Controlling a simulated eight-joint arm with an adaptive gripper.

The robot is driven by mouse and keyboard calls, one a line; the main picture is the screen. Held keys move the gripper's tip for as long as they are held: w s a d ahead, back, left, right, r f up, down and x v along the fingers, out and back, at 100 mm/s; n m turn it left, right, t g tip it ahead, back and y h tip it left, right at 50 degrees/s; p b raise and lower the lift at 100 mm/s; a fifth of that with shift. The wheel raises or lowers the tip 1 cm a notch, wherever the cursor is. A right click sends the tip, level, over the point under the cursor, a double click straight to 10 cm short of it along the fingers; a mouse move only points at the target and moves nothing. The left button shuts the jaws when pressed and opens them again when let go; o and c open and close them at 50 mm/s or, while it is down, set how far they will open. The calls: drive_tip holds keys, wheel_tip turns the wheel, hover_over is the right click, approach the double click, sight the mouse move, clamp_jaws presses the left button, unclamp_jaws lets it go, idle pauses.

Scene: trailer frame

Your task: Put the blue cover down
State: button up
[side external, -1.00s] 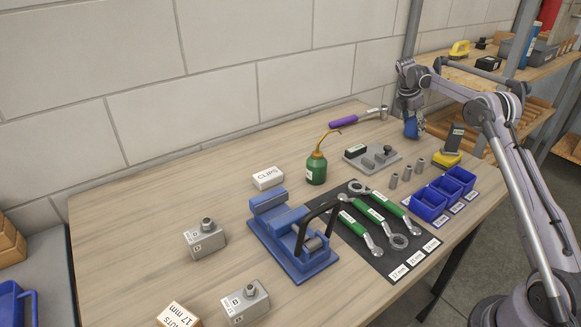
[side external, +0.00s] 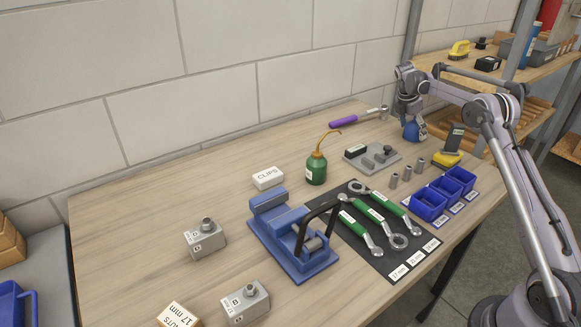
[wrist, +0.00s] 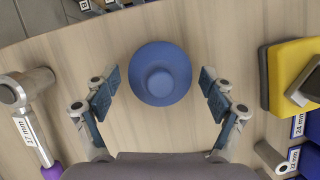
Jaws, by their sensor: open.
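The blue cover (wrist: 160,73) is a round blue piece with a wide rim and a raised middle. In the wrist view it sits on the wooden bench top, between and just ahead of the fingers of my gripper (wrist: 160,98). The fingers are spread, with a gap on each side of the cover. In the side view the cover (side external: 411,131) is a small blue shape at the far right end of the bench, directly below my gripper (side external: 411,118). The side view is too small to show the fingers clearly.
A yellow-based block (wrist: 291,75) lies right of the cover. A ratchet with a purple handle (side external: 343,124) lies to its left. A grey plate with parts (side external: 372,160), sockets (side external: 407,173) and blue bins (side external: 430,204) stand nearer. The bench edge curves close beyond the cover.

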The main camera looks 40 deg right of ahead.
drive_tip(key=v, duration=1.2)
drive_tip(key=s+a+r+m+t+y, duration=0.1)
drive_tip(key=s+a+r+m+t, duration=0.2)
drive_tip(key=a, duration=0.8)
drive_tip(key=s+a+r+m+t, duration=0.1)
drive_tip(key=s+a+r+m, duration=0.4)
drive_tip(key=a, duration=0.5)
drive_tip(key=s+a+f+m+t+y, duration=0.1)
drive_tip(key=s+a+f+m+t, duration=0.1)
drive_tip(key=s+a+f, duration=0.3)
drive_tip(key=s+a+f+m+t+y, duration=0.2)
drive_tip(key=s+a+f+m, duration=0.3)
drive_tip(key=s+a, duration=0.6)
drive_tip(key=shift+s+a, duration=0.35)
drive_tip(key=shift+s, duration=0.55)
